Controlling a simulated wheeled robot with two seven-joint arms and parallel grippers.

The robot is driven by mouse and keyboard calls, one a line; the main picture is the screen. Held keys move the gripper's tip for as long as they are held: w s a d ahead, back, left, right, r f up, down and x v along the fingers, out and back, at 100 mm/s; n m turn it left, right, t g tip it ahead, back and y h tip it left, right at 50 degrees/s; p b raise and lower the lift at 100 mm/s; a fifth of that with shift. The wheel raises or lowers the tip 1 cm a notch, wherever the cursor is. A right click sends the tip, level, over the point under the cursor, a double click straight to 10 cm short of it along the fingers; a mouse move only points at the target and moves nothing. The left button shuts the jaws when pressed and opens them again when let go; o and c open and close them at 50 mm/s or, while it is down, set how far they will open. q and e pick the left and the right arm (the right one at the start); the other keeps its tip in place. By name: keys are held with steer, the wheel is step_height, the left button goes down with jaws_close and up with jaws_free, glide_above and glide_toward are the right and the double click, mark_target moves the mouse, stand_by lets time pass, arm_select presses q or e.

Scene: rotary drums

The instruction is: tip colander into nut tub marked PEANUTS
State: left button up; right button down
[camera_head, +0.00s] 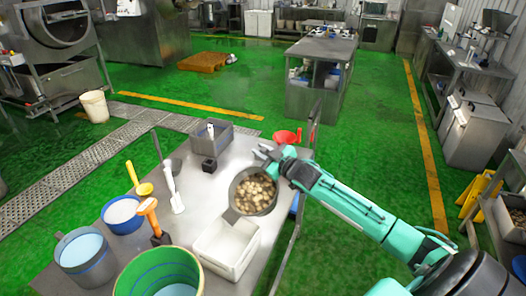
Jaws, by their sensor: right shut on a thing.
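The colander (238,203) is a round grey vessel holding brown and tan nuts (257,188). My right gripper (268,160) is shut on its far rim side, with the arm coming in from the right. The colander looks roughly level; its height above the table is hard to judge. A white rectangular tub (251,258) stands just in front of it, near the table's front right. No PEANUTS lettering is readable on any tub. My left gripper is not in view.
The table (195,222) also bears a green-and-yellow tub (125,283), a grey pot (93,274), a blue bowl (124,225), a white brush (177,203), a grey bin (220,139) and a red funnel (284,136). A rail runs along the table's right edge.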

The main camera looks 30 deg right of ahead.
steer(key=shift+s+a+r+n, duration=0.1)
steer(key=shift+a+r+n, duration=0.5)
steer(key=shift+a, duration=0.15)
steer(key=shift+a+r, duration=0.1)
steer(key=shift+a, duration=0.25)
steer(key=shift+s+a+r+n, duration=0.1)
steer(key=shift+a+n, duration=0.2)
steer(key=shift+n, duration=0.1)
steer(key=shift+a+r, duration=0.1)
steer(key=shift+a, duration=0.2)
steer(key=shift+s+a+r+n, duration=0.1)
steer(key=shift+a+n, duration=0.15)
steer(key=shift+n, duration=0.05)
steer(key=shift+a+r, duration=0.15)
steer(key=shift+a, duration=0.2)
steer(key=shift+a+n, duration=0.1)
steer(key=shift+n, duration=0.2)
steer(key=shift+s+a, duration=0.1)
steer(key=shift+a, duration=0.1)
steer(key=shift+a+n, duration=0.3)
steer(key=shift+a, duration=0.05)
